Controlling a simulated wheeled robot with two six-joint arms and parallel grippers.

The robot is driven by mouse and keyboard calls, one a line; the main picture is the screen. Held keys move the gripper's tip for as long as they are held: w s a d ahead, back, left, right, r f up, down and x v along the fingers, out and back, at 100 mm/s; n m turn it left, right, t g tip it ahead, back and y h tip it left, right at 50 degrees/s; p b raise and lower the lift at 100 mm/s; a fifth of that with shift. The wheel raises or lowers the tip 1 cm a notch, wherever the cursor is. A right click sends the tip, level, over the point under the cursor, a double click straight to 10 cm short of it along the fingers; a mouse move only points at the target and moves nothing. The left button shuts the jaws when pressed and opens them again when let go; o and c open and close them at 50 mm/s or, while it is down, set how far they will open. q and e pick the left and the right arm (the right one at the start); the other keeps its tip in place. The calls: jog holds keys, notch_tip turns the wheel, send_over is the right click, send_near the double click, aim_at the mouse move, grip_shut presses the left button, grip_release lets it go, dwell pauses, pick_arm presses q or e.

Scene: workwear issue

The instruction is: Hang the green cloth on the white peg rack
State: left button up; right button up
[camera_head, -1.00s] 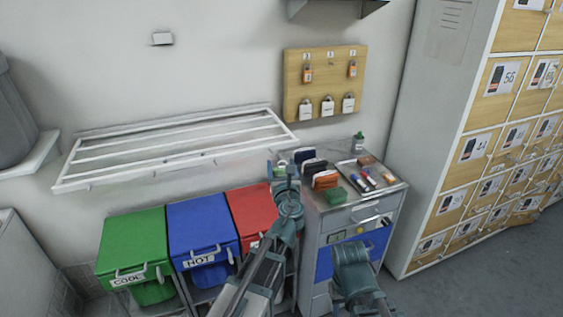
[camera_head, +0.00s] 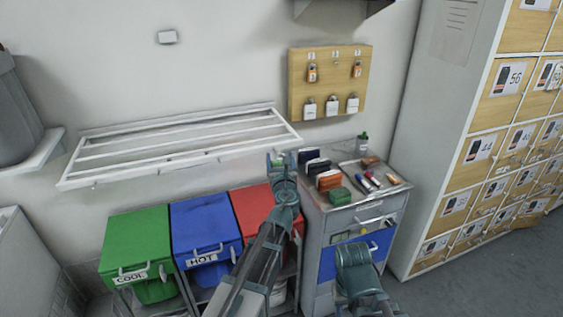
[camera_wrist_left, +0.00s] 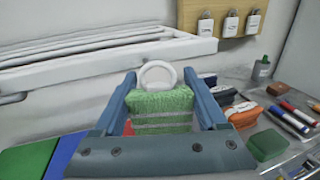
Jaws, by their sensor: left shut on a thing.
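A green cloth (camera_wrist_left: 162,110) with a white ring (camera_wrist_left: 157,75) at its top is between the fingers of my left gripper (camera_wrist_left: 160,95). The gripper is shut on it. In the head view my left gripper (camera_head: 279,163) is just below the right end of the white rack, left of the cabinet top; the cloth is small there. The white rack (camera_head: 185,145) is fixed to the wall, with long bars. In the left wrist view the rack (camera_wrist_left: 190,48) is behind and above the ring, apart from it.
A cabinet (camera_head: 352,212) right of the gripper bears folded items, a green block (camera_head: 339,196) and a tray (camera_head: 385,183) of markers. Green, blue and red bins (camera_head: 205,220) stand below the rack. A wooden lock board (camera_head: 330,82) hangs right of the rack. Lockers stand at far right.

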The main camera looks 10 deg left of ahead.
pick_arm(q)
jog(key=shift+w+a+f+b, duration=0.2)
jog(key=shift+w+a, duration=0.5)
jog(key=shift+w, duration=0.35)
jog(key=shift+w+a+f+b, duration=0.2)
jog(key=shift+w+a, duration=0.45)
jog(key=shift+w, duration=0.35)
jog(key=shift+w+a, duration=0.1)
jog(key=o, duration=1.1)
